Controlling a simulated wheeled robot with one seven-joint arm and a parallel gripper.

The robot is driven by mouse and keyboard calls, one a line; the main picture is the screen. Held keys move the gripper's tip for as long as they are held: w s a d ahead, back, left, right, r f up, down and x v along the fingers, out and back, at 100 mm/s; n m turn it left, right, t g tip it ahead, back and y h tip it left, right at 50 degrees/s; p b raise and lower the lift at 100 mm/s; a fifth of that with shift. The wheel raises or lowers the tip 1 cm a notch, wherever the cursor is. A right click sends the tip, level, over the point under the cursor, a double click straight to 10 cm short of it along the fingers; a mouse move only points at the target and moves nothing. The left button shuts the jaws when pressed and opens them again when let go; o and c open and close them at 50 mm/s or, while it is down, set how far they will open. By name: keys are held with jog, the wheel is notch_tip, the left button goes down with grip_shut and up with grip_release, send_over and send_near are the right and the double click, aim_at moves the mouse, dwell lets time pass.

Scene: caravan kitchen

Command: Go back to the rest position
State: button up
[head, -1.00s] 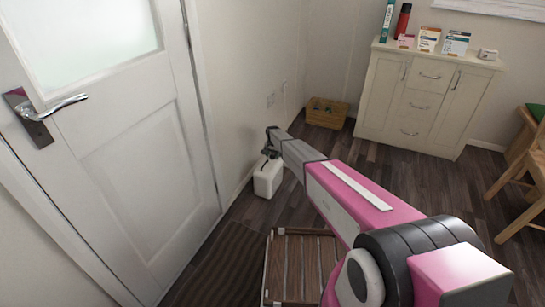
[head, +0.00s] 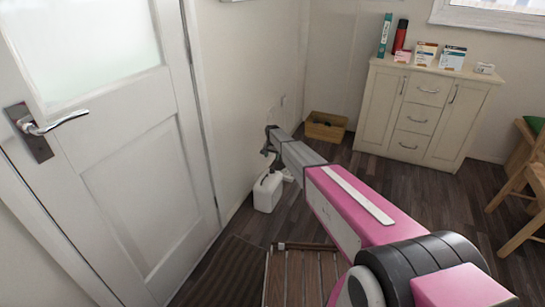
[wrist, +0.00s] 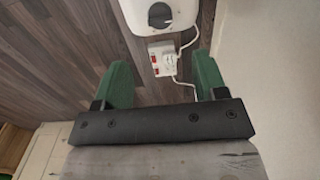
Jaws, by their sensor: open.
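My gripper (wrist: 165,85) shows in the wrist view with its two green fingers spread apart and nothing between them. Below it in that view are a white power strip (wrist: 163,60) with red switches and a plug, and part of a white container (wrist: 165,12) with a dark round part. In the head view my arm reaches forward from the lower right, and my gripper (head: 268,148) is small and dark at its far end, above and near the white container (head: 268,192). The fingers are hard to make out there.
A white door (head: 120,150) with a lever handle stands at left. A slatted wooden piece (head: 290,275) and a striped mat (head: 225,270) lie on the floor in front. A wooden crate (head: 325,127) and a cream cabinet (head: 425,110) stand at the back. A wooden chair (head: 525,180) is at right.

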jog(key=s+d+r+n, duration=0.1)
jog(key=s+d+r, duration=0.6)
jog(key=s, duration=1)
jog(key=s+d+r+n, duration=0.1)
jog(key=s+d+r, duration=0.6)
jog(key=s+d, duration=0.5)
jog(key=s+d+r+n, duration=0.1)
jog(key=s+d+r, duration=0.6)
jog(key=s, duration=1.7)
jog(key=d, duration=0.3)
jog(key=shift+r+n, duration=0.25)
jog(key=shift+n, duration=0.15)
